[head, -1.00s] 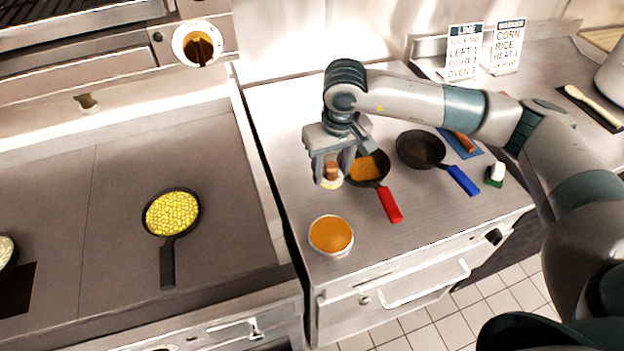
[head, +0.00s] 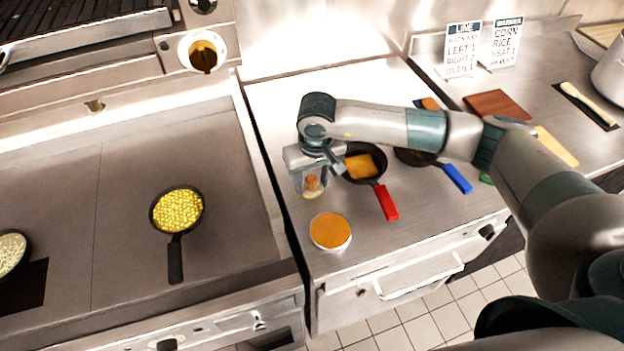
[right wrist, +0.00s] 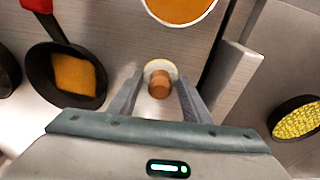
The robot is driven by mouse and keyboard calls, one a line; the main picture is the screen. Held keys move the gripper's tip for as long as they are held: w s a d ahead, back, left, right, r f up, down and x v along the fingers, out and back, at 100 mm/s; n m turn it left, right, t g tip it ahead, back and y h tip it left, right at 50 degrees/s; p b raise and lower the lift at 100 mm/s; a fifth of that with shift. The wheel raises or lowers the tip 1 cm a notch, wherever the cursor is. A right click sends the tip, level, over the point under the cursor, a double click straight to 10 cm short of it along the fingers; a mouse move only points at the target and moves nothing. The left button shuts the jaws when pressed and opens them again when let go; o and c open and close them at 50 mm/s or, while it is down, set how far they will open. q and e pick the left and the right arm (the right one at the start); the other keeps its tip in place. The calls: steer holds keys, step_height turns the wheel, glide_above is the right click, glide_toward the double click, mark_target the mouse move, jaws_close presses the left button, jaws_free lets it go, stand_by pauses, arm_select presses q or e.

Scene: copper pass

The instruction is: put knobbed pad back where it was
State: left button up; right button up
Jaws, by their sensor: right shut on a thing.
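The knobbed pad has a brown upright knob (head: 312,182) on a pale round base with a yellowish rim. My right gripper (head: 313,188) is shut on it, with its fingers on either side of the knob. In the right wrist view the knobbed pad (right wrist: 160,84) sits between the two fingertips (right wrist: 160,92), its base beyond them. I cannot tell whether the base touches the counter or hangs just above it. My left gripper is not in view.
An orange-filled round bowl (head: 330,231) stands in front of the gripper. A red-handled pan (head: 386,202) holding an orange piece is close on the right, then a blue-handled pan (head: 457,178). The griddle (head: 120,200) with a corn pan (head: 177,211) lies left across a gap.

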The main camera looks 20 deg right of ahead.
steer(key=shift+f, duration=0.55)
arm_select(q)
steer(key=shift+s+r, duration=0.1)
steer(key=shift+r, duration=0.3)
arm_select(e)
steer(key=shift+f, duration=0.2)
steer(key=o, duration=1)
steer(key=shift+c, duration=0.2)
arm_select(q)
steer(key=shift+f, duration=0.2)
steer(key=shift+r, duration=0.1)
arm_select(e)
steer(key=shift+r, duration=0.15)
